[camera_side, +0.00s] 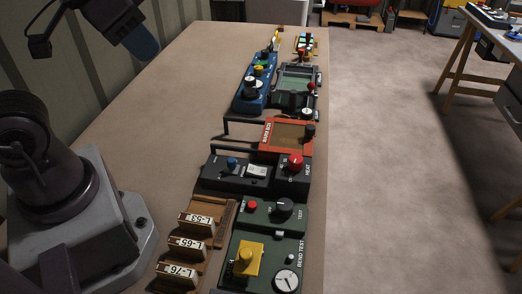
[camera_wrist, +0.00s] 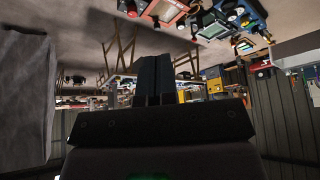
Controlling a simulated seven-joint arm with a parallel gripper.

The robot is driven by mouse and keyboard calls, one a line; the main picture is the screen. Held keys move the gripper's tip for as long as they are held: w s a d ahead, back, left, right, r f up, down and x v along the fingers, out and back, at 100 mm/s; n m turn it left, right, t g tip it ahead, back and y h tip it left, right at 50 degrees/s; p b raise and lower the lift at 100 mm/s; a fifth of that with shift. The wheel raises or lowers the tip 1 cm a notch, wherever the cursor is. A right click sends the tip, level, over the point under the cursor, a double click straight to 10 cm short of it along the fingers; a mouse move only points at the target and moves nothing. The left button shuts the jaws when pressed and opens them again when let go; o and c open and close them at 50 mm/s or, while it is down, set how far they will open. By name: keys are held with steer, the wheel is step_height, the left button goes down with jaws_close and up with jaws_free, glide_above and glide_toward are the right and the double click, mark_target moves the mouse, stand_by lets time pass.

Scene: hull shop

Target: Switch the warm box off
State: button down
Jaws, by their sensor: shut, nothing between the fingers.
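The warm box appears to be the orange-red box (camera_side: 286,136) with a brown window, joined to a dark panel (camera_side: 225,180). The panel carries a white rocker switch (camera_side: 257,171), a blue knob (camera_side: 232,162) and a red knob (camera_side: 295,161) near the word HEAT. I cannot tell the rocker's position. My gripper (camera_side: 143,43) is raised over the far left of the bench, well apart from the box. In the wrist view its dark fingers (camera_wrist: 154,80) are together and empty. An orange-red box (camera_wrist: 165,10) shows at the top there.
A green bend-test unit (camera_side: 262,245) with a yellow block stands nearer, beside a wooden rack (camera_side: 205,240) of labelled blocks. Behind the box are a green-screened device (camera_side: 297,78) and a blue device (camera_side: 254,88) with knobs. The bench's left part (camera_side: 180,110) is clear.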

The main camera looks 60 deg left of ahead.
stand_by(0.3)
steer(key=m+g, duration=0.6)
steer(key=g, duration=0.1)
glide_above(252, 167)
steer(key=s+d, duration=0.1)
step_height(252, 167, down, 15)
steer(key=w+m, duration=0.2)
steer(key=m+y, duration=0.1)
steer(key=shift+w+d+f, duration=0.35)
steer(key=shift+w+f, duration=0.05)
steer(key=f, duration=0.4)
steer(key=s+a+f, duration=0.1)
steer(key=f, duration=0.9)
steer(key=shift+s+a, duration=0.2)
steer(key=shift+s, duration=0.05)
